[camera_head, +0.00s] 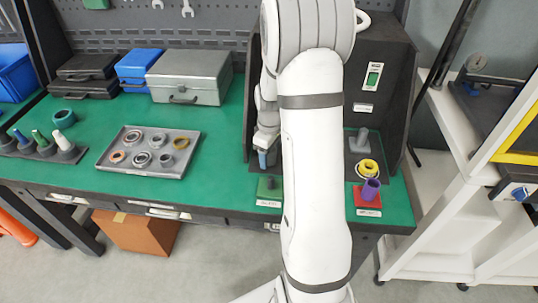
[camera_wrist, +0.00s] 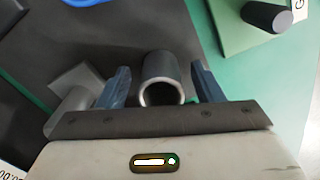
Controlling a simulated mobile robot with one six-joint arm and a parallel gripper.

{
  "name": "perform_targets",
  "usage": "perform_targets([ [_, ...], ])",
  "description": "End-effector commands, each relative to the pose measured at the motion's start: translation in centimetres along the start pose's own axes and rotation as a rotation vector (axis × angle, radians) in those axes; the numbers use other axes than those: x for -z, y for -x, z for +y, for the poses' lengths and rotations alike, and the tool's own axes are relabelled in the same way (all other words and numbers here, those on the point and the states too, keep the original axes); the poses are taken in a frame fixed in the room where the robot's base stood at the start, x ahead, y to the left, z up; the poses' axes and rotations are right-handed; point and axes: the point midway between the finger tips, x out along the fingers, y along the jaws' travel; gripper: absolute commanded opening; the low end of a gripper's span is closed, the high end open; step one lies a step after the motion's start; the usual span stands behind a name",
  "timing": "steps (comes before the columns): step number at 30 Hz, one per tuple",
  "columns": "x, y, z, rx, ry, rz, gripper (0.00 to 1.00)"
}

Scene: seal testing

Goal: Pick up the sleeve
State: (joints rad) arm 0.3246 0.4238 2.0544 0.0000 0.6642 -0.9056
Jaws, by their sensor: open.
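A grey hollow sleeve (camera_wrist: 162,72) stands on a dark surface in the wrist view, its open round end facing the camera. My gripper (camera_wrist: 159,68) is open, with one blue-grey finger on each side of the sleeve. Small gaps show between the sleeve and both fingers. In the head view my gripper (camera_head: 264,160) is low at the left side of the dark test stand (camera_head: 385,75); I cannot make out the grey sleeve there. A purple hollow cylinder (camera_head: 371,187) stands on a red block (camera_head: 367,204) to the right of my arm.
A green block (camera_wrist: 236,22) with a dark peg is close by at upper right in the wrist view. A grey fixture (camera_wrist: 75,92) is left of the fingers. A tray (camera_head: 112,165) of rings and cases (camera_head: 190,72) stand left on the green bench (camera_head: 215,185).

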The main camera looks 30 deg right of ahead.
Motion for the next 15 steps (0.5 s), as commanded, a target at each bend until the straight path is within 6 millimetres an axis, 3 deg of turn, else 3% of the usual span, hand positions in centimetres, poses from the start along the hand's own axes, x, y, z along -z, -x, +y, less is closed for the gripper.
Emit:
perform_targets([
  [8, 0.04, -0.34, -0.02, -0.001, 0.001, 0.001, 0.6],
  [15, 0.06, -0.32, -0.04, -0.001, 0.001, 0.001, 0.41],
])
